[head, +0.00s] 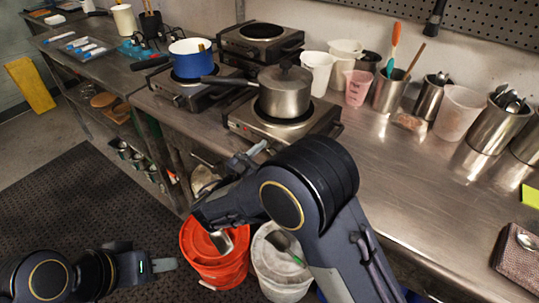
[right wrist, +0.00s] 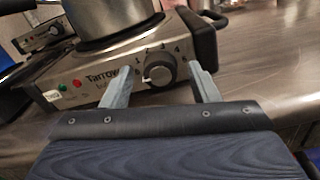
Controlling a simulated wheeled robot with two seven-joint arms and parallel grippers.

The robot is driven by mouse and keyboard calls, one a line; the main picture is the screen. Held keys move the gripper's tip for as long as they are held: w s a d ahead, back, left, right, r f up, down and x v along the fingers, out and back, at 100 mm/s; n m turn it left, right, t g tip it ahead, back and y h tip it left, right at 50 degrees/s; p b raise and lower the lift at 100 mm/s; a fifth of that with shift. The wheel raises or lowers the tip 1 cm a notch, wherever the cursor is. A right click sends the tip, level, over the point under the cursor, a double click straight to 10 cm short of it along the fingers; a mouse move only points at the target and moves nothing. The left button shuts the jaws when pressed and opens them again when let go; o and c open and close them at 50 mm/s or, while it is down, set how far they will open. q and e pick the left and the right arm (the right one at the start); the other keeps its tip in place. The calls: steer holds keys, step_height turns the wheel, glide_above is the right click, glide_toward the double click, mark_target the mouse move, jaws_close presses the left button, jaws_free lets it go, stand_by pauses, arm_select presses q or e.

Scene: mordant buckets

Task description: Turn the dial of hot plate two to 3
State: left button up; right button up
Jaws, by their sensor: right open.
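A hot plate (head: 285,128) with a steel pot (head: 285,92) on it stands at the bench's front edge. Its front panel (right wrist: 95,85) fills the upper right wrist view, with a round dial (right wrist: 159,69), printed numbers and small red and green lights. I cannot read surely which number the dial points to, nor see a label marking it as plate two. My right gripper (right wrist: 162,85) is open, with one finger on each side of the dial; contact is unclear. In the head view my right gripper (head: 252,153) is at this plate's front. My left gripper (head: 163,266) is low at the left, away from the bench.
Another hot plate (head: 185,92) holds a blue pot (head: 190,57); a third (head: 262,40) stands behind. An orange bucket (head: 215,262) and a white bucket (head: 280,270) stand below the bench front. Cups and steel canisters (head: 390,92) line the wall.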

steer(key=shift+c, duration=0.3)
steer(key=c, duration=0.9)
steer(key=shift+f+m+b, duration=0.2)
steer(key=shift+m+b, duration=0.4)
steer(key=shift+b, duration=0.35)
steer(key=m+b, duration=0.4)
steer(key=b, duration=0.1)
steer(key=m+b, duration=0.4)
steer(key=b, duration=0.2)
steer(key=shift+f+m, duration=0.2)
steer(key=shift+m, duration=0.1)
steer(key=m+b, duration=0.8)
steer(key=b, duration=0.3)
steer(key=shift+m+b, duration=0.4)
steer(key=shift+r+m+b, duration=0.2)
steer(key=shift+m+b, duration=1.3)
steer(key=shift+b, duration=0.05)
steer(key=o, duration=1)
steer(key=shift+r, duration=0.1)
steer(key=shift+c, duration=0.2)
